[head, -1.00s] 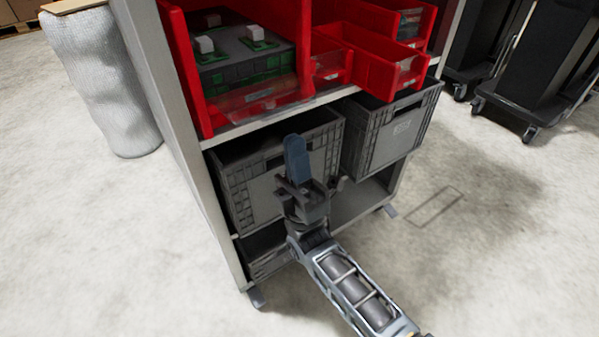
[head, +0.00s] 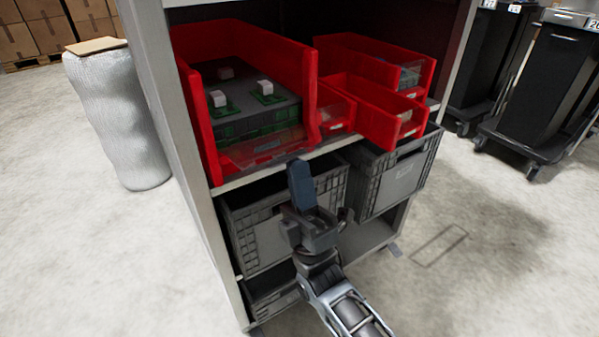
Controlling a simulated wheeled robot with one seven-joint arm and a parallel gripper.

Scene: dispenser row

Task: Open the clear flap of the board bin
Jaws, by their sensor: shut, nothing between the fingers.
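The board bin (head: 313,75) is the large red bin at the left of the shelf, holding green circuit boards (head: 268,93) with white blocks on a dark stack. Its clear flap (head: 255,152) is a see-through strip low across the front of the bin; its exact angle is hard to tell. My gripper (head: 299,163) is shut and empty, pointing upward. In the picture its tip is just below and right of the flap, near the shelf edge. I cannot tell whether it touches anything.
Smaller red bins (head: 372,119) stand to the right on the same shelf (head: 232,184). Grey crates (head: 262,232) sit below, behind my gripper, one (head: 398,180) jutting out at right. A wrapped roll (head: 118,120) stands at left, black carts (head: 540,90) at right. The floor in front is clear.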

